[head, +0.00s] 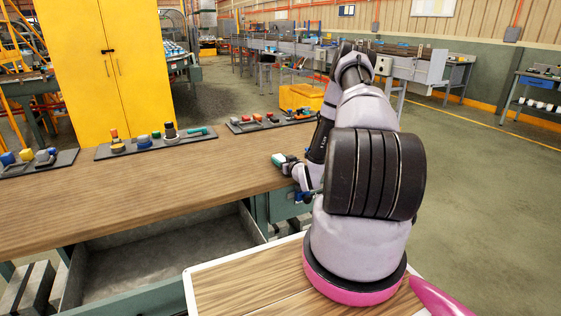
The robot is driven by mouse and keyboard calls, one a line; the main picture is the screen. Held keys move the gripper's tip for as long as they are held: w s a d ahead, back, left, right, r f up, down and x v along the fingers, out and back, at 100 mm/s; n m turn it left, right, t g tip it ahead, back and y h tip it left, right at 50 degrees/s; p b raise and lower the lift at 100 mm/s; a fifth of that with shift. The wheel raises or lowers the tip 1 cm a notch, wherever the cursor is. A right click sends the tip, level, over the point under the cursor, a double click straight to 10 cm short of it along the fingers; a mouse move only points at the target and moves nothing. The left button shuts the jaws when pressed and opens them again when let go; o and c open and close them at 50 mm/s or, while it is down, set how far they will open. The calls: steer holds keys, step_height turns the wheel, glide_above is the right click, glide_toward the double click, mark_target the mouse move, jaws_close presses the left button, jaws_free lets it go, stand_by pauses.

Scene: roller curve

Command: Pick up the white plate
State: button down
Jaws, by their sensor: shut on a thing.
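My gripper (288,165) is at the right end of the wooden workbench (130,205), low over its top. It is shut on a small, pale white-and-teal piece (282,159), which I take to be the white plate. The piece is too small and too covered to make out its shape. My arm hides part of the gripper and the bench end behind it. I cannot tell whether the piece touches the bench top.
Dark trays of small coloured parts line the bench's back edge: one at left (38,168), one in the middle (157,146), one at right (268,125). An open, empty drawer (165,250) juts out below. A yellow cabinet (105,70) stands behind. The bench's middle is clear.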

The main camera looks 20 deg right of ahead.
step_height(320, 180, up, 9)
steer(key=shift+r, duration=0.15)
steer(key=shift+a+r, duration=0.2)
steer(key=shift+r, duration=0.2)
steer(key=s+a+r, duration=0.1)
steer(key=s+a, duration=0.1)
steer(key=a, duration=0.4)
steer(key=s+a+r, duration=0.1)
steer(key=a+r, duration=0.1)
steer(key=a, duration=0.4)
steer(key=s+a+r, duration=0.2)
steer(key=s, duration=0.4)
steer(key=shift+s+r+h, duration=0.2)
steer(key=shift+r+h, duration=0.1)
steer(key=shift+r, duration=0.05)
glide_above(281, 158)
steer(key=f, duration=0.5)
steer(key=shift+w+f, duration=0.2)
steer(key=shift+f, duration=0.2)
